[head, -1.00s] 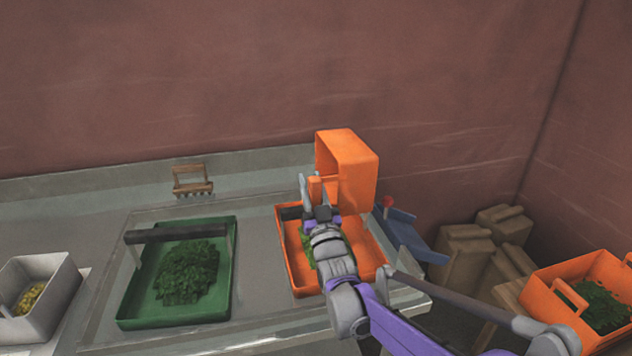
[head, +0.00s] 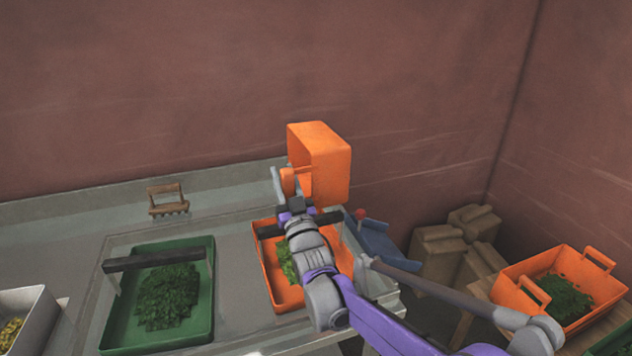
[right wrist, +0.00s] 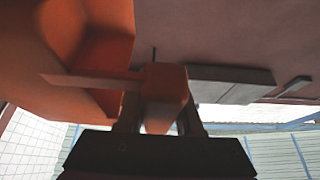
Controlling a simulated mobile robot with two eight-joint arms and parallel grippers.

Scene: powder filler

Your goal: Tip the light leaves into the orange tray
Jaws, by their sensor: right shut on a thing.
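My right gripper (head: 285,188) is shut on the handle of an orange crate (head: 322,165). It holds the crate tipped on its side, raised above the orange tray (head: 270,290). In the right wrist view the orange handle (right wrist: 165,88) sits between the fingers, with the crate wall (right wrist: 60,40) at upper left. Light green leaves (head: 287,262) lie in the orange tray, partly hidden by my right arm. The inside of the held crate is mostly out of sight, so I cannot tell whether leaves remain in it. My left gripper is not in view.
A green tray (head: 207,322) with dark leaves stands left of the orange tray. A white bin (head: 40,318) is at far left, a wooden brush (head: 168,200) behind. Another orange crate (head: 520,300) with dark leaves stands at right. Brown sacks (head: 437,255) and a blue item (head: 378,243) are between.

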